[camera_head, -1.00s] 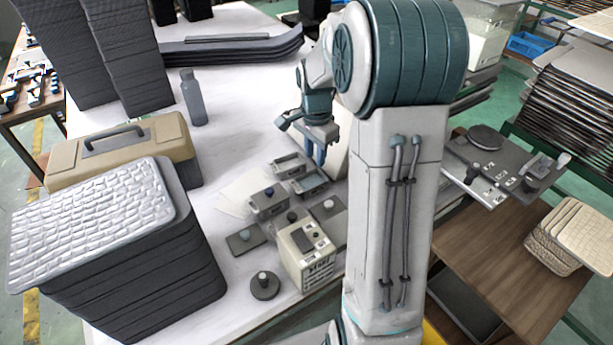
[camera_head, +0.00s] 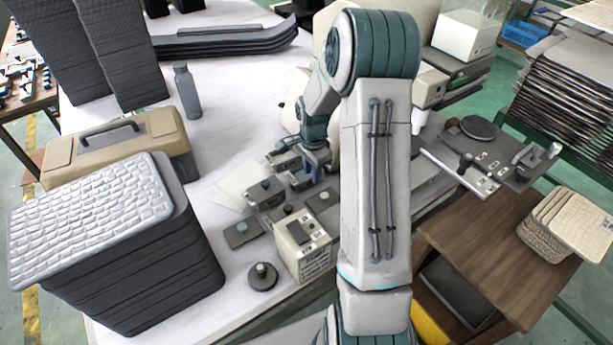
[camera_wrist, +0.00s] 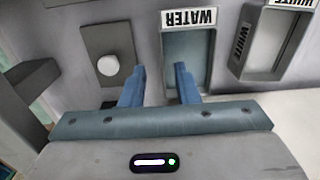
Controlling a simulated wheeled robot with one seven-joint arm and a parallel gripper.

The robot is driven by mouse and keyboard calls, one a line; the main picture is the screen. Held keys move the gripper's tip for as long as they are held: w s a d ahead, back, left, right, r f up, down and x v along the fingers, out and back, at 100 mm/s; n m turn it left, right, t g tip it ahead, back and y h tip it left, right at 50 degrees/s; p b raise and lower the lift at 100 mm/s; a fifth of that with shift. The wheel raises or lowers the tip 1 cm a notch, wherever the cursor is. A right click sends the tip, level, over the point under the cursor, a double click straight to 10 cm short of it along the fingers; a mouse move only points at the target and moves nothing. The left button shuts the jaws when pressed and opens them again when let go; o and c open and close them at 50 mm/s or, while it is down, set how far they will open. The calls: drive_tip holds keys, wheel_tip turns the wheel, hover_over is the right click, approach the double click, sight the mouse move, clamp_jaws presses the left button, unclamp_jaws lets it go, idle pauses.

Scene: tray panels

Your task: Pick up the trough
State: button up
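Small grey open troughs stand on the white table.
A tan toolbox (camera_head: 118,147) and stacked grey crates (camera_head: 120,265) are at left.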

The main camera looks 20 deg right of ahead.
sight(304, 177)
drive_tip(key=shift+w+f, duration=0.15)
drive_tip(key=shift+f, duration=1.7)
clamp_jaws()
drive_tip(key=shift+r, duration=0.1)
